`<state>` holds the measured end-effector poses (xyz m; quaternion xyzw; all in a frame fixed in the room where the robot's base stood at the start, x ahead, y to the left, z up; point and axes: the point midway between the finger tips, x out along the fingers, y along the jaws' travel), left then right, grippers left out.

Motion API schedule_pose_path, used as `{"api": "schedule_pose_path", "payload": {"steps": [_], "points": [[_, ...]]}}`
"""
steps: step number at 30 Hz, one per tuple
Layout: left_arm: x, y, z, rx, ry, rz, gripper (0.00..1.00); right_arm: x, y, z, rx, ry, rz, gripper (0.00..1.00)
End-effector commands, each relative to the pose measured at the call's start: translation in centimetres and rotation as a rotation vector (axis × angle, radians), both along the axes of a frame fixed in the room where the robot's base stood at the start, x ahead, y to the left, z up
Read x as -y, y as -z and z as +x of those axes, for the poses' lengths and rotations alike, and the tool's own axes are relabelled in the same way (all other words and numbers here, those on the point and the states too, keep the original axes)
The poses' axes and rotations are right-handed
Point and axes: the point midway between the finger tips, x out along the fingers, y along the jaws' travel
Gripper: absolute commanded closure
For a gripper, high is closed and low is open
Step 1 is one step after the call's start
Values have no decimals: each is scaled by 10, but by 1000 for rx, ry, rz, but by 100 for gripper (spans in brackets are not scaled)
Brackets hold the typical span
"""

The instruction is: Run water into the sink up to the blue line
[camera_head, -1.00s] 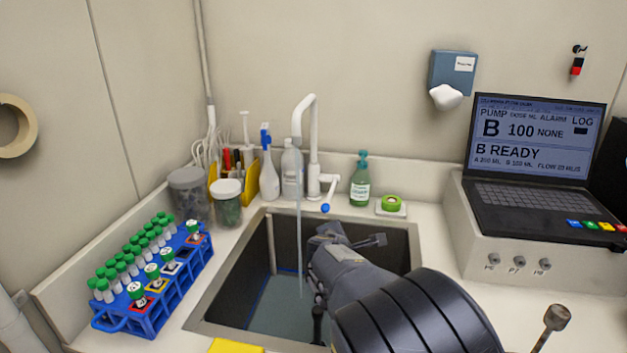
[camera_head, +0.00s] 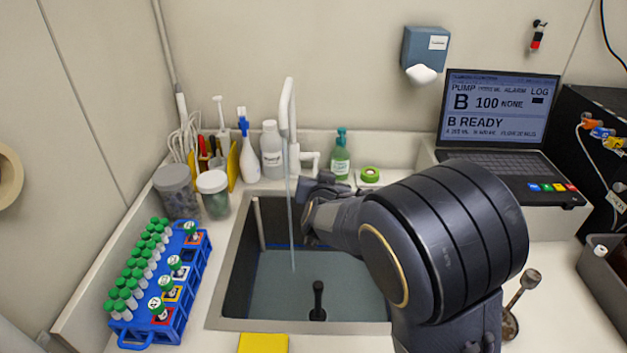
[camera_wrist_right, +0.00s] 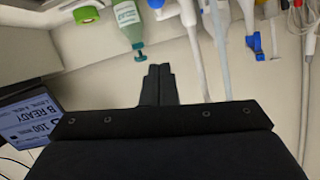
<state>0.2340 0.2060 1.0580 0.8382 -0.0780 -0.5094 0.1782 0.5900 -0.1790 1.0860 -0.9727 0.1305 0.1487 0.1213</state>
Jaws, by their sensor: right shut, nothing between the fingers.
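The grey sink (camera_head: 240,300) holds a layer of bluish water (camera_head: 275,285). A blue line (camera_head: 272,250) shows along the inner walls close to the water surface; I cannot tell the exact gap. The white tap (camera_head: 289,105) pours a thin stream (camera_head: 291,220) into it. In the wrist view a blue lever tip (camera_wrist_right: 155,3) shows beside the tap (camera_wrist_right: 191,25). My right gripper (camera_head: 322,184) is above the sink's back right part, beside the tap; its fingers (camera_wrist_right: 159,84) are shut and empty. My left gripper is not in view.
A black upright pipe (camera_head: 318,300) stands in the sink. A green bottle (camera_head: 340,158) and green tape roll (camera_head: 370,175) are behind it. A blue tube rack (camera_head: 190,275) is left, a laptop (camera_head: 500,120) right. A yellow cloth (camera_head: 262,343) lies in front.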

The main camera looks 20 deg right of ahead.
Motion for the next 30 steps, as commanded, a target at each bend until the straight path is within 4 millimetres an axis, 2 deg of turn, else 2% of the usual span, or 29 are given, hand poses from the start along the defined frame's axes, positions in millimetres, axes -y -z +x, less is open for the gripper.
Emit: {"api": "schedule_pose_path", "payload": {"steps": [5,13,16,21,30], "points": [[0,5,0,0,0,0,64,10,14,33,-3,4,-3,100],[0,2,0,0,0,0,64,20,33,83,-5,-1,-4,100],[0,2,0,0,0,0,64,14,50,79,-7,-3,-3,100],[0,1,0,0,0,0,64,11,64,79,-4,-3,-3,100],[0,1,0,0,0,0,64,10,68,78,-2,-3,-2,100]]}}
